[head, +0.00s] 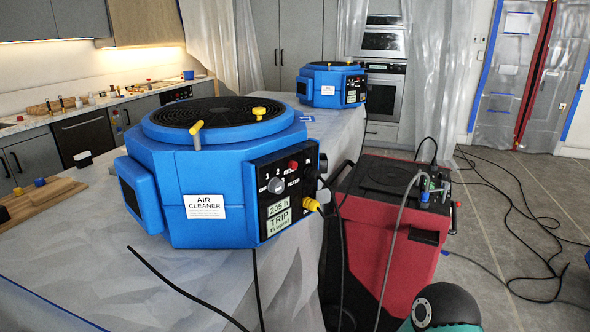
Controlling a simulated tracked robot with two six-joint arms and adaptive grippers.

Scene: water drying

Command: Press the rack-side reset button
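A blue air cleaner (215,180) stands in front on a sheet-covered counter. Its dark control panel (283,192) faces right and carries a small red button (293,165), a rotary knob (275,186) marked OFF, 1 and 2, and displays reading 205 h and TRIP (281,220). A yellow plug (312,204) sits low on the panel's right edge. A second blue air cleaner (328,86) stands farther back; its panel (355,89) is too small to read. I cannot tell which unit is rack-side. Neither gripper shows; a teal and black part of mine is at the bottom.
A red machine (385,232) stands right of the counter with hoses and cables on it. Black cables (510,205) lie across the tiled floor at right. A loose black cable (185,290) crosses the counter in front. A wooden board (38,203) is at left.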

